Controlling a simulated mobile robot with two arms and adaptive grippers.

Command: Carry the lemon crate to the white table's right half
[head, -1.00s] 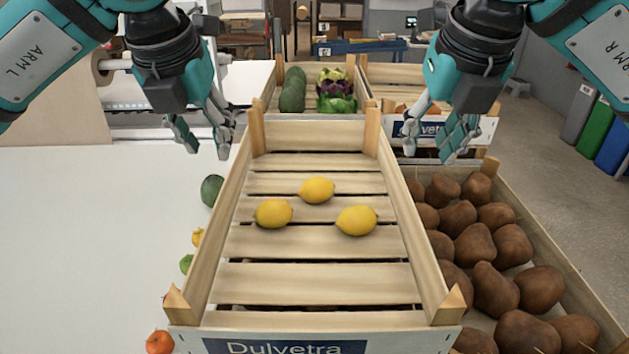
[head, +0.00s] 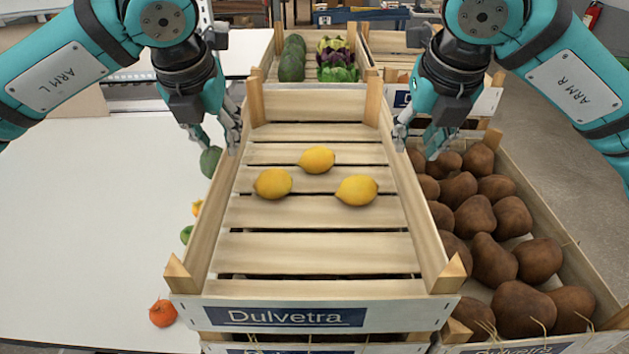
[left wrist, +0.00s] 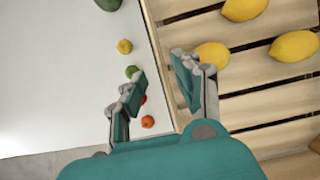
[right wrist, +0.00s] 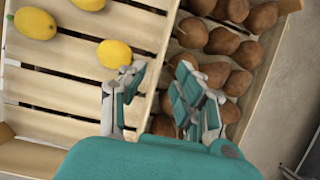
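The lemon crate (head: 318,247) is a wooden slatted box with a "Dulvetra" label, in the middle of the head view. It holds 3 lemons (head: 317,159) and stands on another crate. My left gripper (head: 227,140) is open at its left wall, and the left wrist view shows its fingers (left wrist: 158,90) apart near that wall. My right gripper (head: 416,146) is open at its right wall, and the right wrist view shows its fingers (right wrist: 150,92) apart around the wall's line. Contact cannot be told. The white table (head: 90,220) lies to the left of the crate.
A crate of brown root vegetables (head: 493,225) stands close on the right. Crates with green produce (head: 337,72) stand behind. An avocado (head: 210,161), a tomato (head: 163,313) and other small produce lie on the table's right edge. The table's left part is clear.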

